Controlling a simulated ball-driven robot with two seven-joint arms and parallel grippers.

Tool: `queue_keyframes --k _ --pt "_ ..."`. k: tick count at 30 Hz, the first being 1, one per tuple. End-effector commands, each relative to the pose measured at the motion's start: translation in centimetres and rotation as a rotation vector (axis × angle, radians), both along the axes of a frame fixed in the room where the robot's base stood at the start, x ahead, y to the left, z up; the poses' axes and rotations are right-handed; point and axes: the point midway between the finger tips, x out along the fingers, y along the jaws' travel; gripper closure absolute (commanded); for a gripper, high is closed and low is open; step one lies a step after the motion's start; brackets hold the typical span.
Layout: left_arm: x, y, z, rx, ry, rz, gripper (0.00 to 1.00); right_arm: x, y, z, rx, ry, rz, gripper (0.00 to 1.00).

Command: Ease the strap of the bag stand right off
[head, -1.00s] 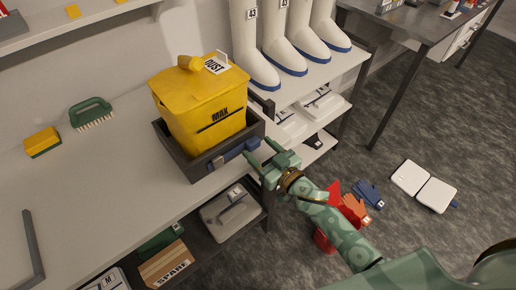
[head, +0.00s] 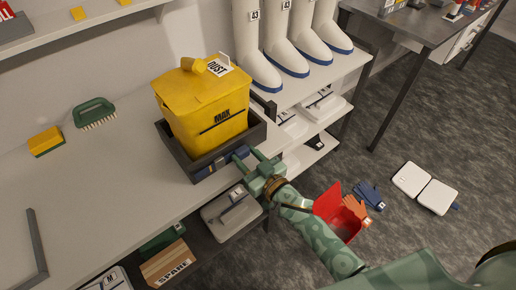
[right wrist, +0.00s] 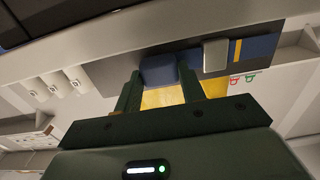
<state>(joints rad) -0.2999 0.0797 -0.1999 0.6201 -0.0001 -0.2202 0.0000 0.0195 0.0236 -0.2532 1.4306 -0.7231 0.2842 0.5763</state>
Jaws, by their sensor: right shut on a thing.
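The bag stand (head: 177,159) is a dark grey open frame on the bench, holding a yellow bag (head: 208,118) marked MAX with a DUST tag on top. A blue strap (head: 217,164) with a grey buckle runs along the front of the stand; it also shows in the right wrist view (right wrist: 158,70), with the buckle (right wrist: 215,56) beside it. My right gripper (head: 246,162) is shut on the strap's right end, at the stand's front right corner. Its fingers hide part of that end. My left gripper is not in view.
A green brush (head: 95,112) and a yellow sponge (head: 45,140) lie on the bench at left. White boots (head: 258,60) stand on the rack behind right. A red bin (head: 335,208) stands on the floor beside my right arm.

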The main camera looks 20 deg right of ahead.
Motion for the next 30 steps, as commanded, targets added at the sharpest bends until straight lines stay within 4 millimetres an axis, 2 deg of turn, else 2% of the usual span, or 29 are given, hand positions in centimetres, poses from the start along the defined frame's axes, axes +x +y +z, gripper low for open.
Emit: queue_keyframes --k 1,4,12,13,15,30 --pt "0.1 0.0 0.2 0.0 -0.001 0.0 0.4 -0.4 0.8 0.1 0.004 0.003 0.0 1.0" --pt "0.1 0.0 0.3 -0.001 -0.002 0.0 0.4 -0.7 1.5 0.0 0.001 0.002 0.0 1.0" --pt "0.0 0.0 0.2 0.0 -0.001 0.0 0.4 -0.7 1.6 -0.1 0.0 0.001 0.001 1.0" --pt "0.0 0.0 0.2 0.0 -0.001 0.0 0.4 -0.7 1.6 -0.1 0.0 0.001 0.001 0.55" --pt "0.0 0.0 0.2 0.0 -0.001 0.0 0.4 -0.7 1.6 -0.1 0.0 0.001 0.001 0.38" --pt "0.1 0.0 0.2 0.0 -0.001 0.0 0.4 -0.8 1.8 -0.1 0.001 0.003 0.006 0.38"
